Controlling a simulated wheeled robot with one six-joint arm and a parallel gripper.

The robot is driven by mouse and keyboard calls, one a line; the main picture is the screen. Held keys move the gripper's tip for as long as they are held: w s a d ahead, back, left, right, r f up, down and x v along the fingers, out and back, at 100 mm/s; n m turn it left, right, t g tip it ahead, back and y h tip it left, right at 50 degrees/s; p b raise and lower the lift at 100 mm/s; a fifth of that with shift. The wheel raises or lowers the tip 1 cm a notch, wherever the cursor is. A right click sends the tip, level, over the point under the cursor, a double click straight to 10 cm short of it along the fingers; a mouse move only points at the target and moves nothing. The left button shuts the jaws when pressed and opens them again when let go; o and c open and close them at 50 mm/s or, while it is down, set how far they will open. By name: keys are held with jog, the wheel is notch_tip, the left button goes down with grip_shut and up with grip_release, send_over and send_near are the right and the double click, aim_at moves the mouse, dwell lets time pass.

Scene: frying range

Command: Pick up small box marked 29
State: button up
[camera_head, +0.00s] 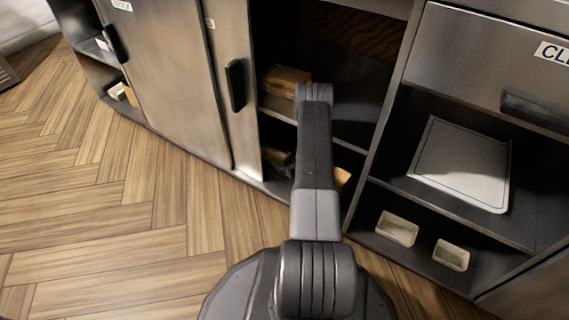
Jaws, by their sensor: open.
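No box with a readable 29 shows in the head view. A brown cardboard box (284,80) sits on the upper shelf of the open cabinet, left of the end of my visible arm. Below, a dark brownish item (278,158) and a tan box (342,177) partly show on either side of my arm. My arm reaches into this cabinet opening and covers part of the shelves. My gripper is not visible; the arm's visible part ends in a joint at the opening.
A sliding door (180,70) stands left of the opening. At right, a shelf holds a flat grey tray (463,163), with two small pale containers (397,229) (451,255) below. A drawer (480,60) is above. Small items (130,96) lie in the far-left cabinet. The wooden floor (90,220) is clear.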

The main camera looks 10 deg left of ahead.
jog(key=c, duration=2)
jog(key=shift+r, duration=0.15)
